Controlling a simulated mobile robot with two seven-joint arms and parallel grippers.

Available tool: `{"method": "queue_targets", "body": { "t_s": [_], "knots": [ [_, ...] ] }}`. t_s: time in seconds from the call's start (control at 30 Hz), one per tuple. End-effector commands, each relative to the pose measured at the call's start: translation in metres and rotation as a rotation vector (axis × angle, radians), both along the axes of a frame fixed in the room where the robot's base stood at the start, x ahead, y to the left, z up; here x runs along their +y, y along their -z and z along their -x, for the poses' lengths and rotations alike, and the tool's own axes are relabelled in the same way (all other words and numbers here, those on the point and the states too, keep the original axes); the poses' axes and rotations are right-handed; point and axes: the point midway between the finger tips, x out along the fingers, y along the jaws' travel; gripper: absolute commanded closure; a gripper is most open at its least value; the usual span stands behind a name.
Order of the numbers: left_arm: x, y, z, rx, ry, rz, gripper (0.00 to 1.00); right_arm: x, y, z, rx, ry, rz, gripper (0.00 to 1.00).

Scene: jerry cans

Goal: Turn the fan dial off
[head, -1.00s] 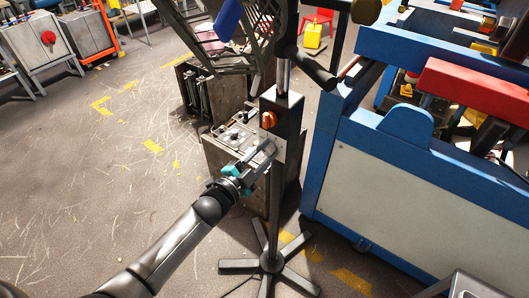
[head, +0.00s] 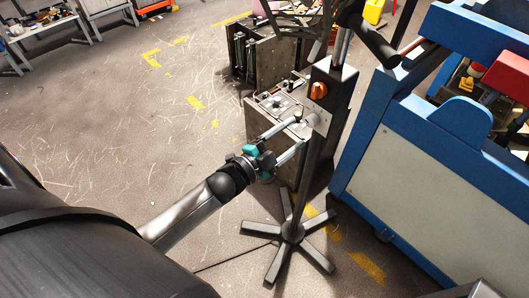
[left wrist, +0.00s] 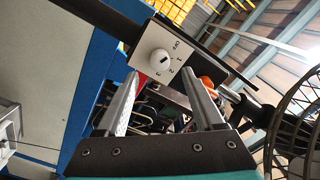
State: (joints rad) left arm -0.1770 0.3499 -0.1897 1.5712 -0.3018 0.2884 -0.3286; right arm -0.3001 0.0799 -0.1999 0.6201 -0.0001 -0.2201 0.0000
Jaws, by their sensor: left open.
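The fan's dark control box (head: 337,82) stands on a pole with a star-shaped foot (head: 291,232). In the left wrist view, the round white fan dial (left wrist: 160,60) sits on a pale plate (left wrist: 187,49) with printed marks around it. Which mark it points to is hard to tell. An orange knob (head: 319,90) is on the box's side. My left gripper (head: 303,133) is open, its fingers spread and pointing at the plate. In the left wrist view the dial lies just beyond the gap between the fingertips (left wrist: 163,82); no contact shows. My right gripper is not in view.
A blue-framed machine with a pale panel (head: 420,185) stands close on the right. A grey metal block (head: 275,105) sits behind the pole. The fan cage (left wrist: 300,115) is at the wrist view's right edge. The scratched floor on the left is clear.

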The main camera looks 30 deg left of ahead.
Motion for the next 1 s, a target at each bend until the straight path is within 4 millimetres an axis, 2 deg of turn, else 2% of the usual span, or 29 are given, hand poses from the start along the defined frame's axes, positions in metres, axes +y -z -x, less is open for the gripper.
{"method": "queue_targets", "body": {
  "t_s": [0.3, 0.5, 0.7, 1.0],
  "knots": [
    [0.019, 0.001, 0.053, 0.003, 0.000, -0.001, 0.31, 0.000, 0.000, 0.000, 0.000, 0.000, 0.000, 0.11],
    [0.027, 0.001, 0.076, 0.001, 0.000, 0.000, 0.31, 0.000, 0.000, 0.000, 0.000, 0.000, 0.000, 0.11],
    [0.031, 0.000, 0.086, -0.001, 0.001, -0.001, 0.31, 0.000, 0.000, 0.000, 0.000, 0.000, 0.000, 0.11],
    [0.031, 0.000, 0.086, -0.001, 0.001, 0.000, 0.31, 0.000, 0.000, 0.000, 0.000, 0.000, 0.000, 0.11]
  ]
}}
